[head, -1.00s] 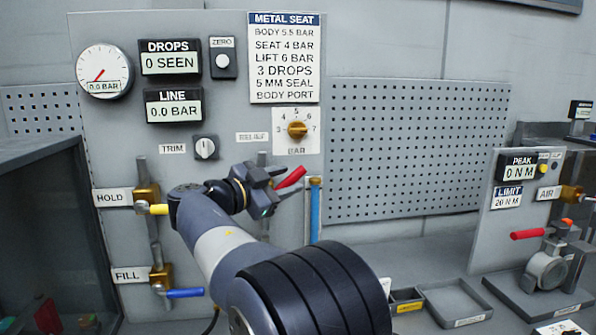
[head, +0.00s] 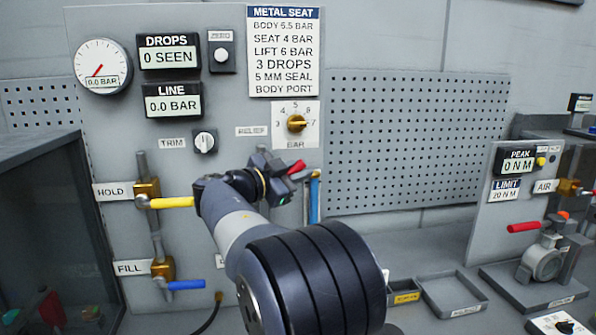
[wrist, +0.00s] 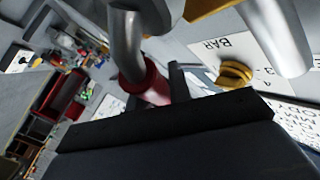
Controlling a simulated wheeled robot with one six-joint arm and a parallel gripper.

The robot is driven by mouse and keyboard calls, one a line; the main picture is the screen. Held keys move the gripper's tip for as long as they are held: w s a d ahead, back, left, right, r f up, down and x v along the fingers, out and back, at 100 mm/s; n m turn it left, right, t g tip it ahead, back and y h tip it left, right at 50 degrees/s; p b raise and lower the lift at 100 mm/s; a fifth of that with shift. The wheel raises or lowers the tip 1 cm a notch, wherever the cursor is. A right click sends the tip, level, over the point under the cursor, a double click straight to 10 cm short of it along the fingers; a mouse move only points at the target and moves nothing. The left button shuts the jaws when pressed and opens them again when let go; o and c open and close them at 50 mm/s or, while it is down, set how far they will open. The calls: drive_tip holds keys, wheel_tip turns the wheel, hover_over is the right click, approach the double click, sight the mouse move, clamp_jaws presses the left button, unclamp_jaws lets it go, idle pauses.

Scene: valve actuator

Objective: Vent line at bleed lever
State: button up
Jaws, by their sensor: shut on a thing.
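The red-handled lever (head: 296,167) is on the panel below the relief knob, and in the head view only its red end shows past my gripper (head: 278,173). In the wrist view the red sleeve (wrist: 143,82) on its grey metal stem lies at my gripper's dark fingers, and my gripper is shut on it. The valve body behind the lever is mostly hidden by my gripper. The LINE display (head: 173,102) reads 0.0 BAR, and the round gauge (head: 102,66) also reads 0.0 BAR. The DROPS display (head: 169,52) reads 0 SEEN.
The yellow HOLD lever (head: 172,202) and blue FILL lever (head: 186,285) point right, left of my arm. The brass relief knob (head: 296,123) sits above my gripper. A blue tube (head: 314,198) stands just right. Trays (head: 448,293) lie on the bench at right.

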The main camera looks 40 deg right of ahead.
clamp_jaws()
drive_tip(key=shift+a+f+b, duration=0.1)
drive_tip(key=shift+b, duration=0.7)
drive_tip(key=shift+w+a+n+h+b, duration=0.25)
drive_tip(key=shift+h+b, duration=0.25)
drive_tip(key=shift+b, duration=0.6)
drive_tip(key=r+n+h+b, duration=0.1)
drive_tip(key=b, duration=0.3)
drive_tip(key=shift+w+a, duration=0.1)
drive_tip(key=shift+a, duration=0.3)
drive_tip(key=n+h+b, duration=0.1)
drive_tip(key=b, duration=0.2)
drive_tip(key=a+r+n+t+h+b, duration=0.1)
drive_tip(key=b, duration=0.2)
drive_tip(key=w+a+n+t+h+b, duration=0.1)
drive_tip(key=b, duration=0.2)
drive_tip(key=shift+w+a+r+n, duration=0.1)
drive_tip(key=shift+a+r+n, duration=0.1)
drive_tip(key=shift+r+n, duration=0.1)
drive_tip(key=a+n+t+b, duration=0.1)
drive_tip(key=b, duration=0.1)
drive_tip(key=w+a+r+n+t+h+b, duration=0.1)
drive_tip(key=n+t+b, duration=0.1)
drive_tip(key=shift+h, duration=0.3)
drive_tip(key=shift+r, duration=0.15)
